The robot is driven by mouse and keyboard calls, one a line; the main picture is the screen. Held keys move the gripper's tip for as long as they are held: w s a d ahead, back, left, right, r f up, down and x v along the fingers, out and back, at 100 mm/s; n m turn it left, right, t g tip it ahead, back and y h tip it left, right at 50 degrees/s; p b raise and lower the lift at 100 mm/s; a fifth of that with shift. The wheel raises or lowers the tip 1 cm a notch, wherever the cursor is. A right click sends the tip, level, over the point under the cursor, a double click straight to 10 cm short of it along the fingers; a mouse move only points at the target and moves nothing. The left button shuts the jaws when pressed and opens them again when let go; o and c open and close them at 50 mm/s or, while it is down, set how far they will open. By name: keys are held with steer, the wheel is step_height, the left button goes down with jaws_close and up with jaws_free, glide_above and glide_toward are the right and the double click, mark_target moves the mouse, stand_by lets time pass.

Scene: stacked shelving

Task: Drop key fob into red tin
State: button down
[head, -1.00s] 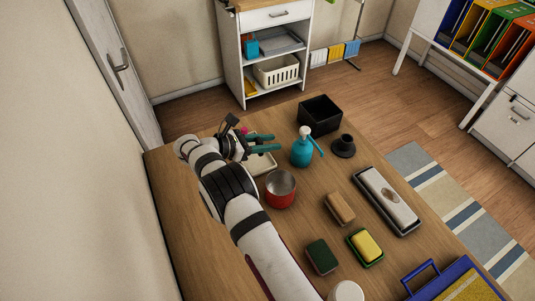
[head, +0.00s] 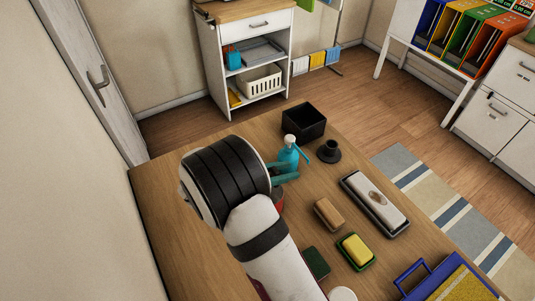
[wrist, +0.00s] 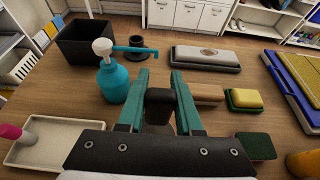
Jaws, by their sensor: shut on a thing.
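My gripper (head: 284,172) has teal fingers, and in the wrist view (wrist: 160,78) they are shut on a small black thing, the key fob (wrist: 159,107). The fob is hidden in the head view. The red tin (head: 279,200) stands on the table, mostly hidden behind my arm in the head view, with only a sliver of its red side showing. The fingers appear just above and beside it there; I cannot tell the height gap. I cannot make out the tin in the wrist view.
A teal pump bottle (head: 289,156) stands close to the fingers. A black box (head: 303,122) and black holder (head: 328,152) are behind. A pale tray (wrist: 58,140) lies left in the wrist view. A wooden block (head: 329,213), sponge (head: 355,250) and long grey case (head: 375,203) lie right.

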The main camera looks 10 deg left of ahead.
step_height(320, 180, down, 6)
steer(key=shift+s+d, duration=0.15)
steer(key=c, duration=0.5)
jaws_free()
steer(key=v, duration=1.2)
steer(key=shift+r, duration=0.1)
